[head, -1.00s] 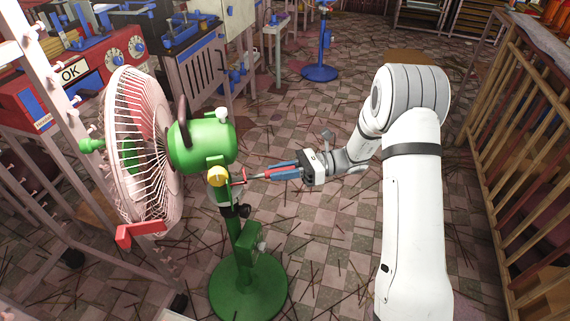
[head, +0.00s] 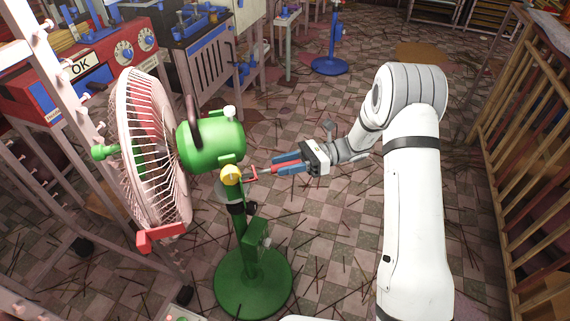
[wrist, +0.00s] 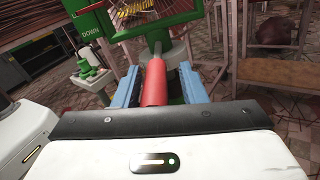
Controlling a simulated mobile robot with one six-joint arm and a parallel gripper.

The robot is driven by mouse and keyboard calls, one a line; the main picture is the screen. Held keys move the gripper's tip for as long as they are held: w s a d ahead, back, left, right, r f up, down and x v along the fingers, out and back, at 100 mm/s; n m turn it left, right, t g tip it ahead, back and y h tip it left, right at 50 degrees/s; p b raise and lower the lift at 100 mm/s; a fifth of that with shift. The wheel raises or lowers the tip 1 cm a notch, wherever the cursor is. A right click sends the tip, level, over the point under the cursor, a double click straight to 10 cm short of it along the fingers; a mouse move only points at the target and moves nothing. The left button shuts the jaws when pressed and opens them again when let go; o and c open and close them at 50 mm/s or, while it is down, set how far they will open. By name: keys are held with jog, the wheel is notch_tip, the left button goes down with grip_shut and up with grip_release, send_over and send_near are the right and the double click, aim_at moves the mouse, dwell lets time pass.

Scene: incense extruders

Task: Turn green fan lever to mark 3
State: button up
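The green fan (head: 210,145) stands on a round green base at the left, its white cage facing left. A yellow round hub (head: 230,175) sits under its motor. From there a lever with a red handle (head: 284,168) sticks out to the right toward my gripper (head: 283,164). In the wrist view the red handle (wrist: 154,82) lies lengthwise between my blue fingers (wrist: 158,80), closer to the left one. A gap shows on the right, so the fingers look open around it. The dial marks are not readable.
A red machine with an OK label (head: 82,66) and dials stands at the upper left. A blue stand (head: 330,65) is at the back. A wooden slatted rack (head: 520,140) lines the right side. Thin sticks litter the checkered floor.

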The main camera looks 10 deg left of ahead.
jog(key=shift+o, duration=0.3)
jog(key=shift+s, duration=0.1)
jog(key=p+v, duration=0.1)
jog(key=v, duration=0.7)
jog(key=shift+p, duration=0.3)
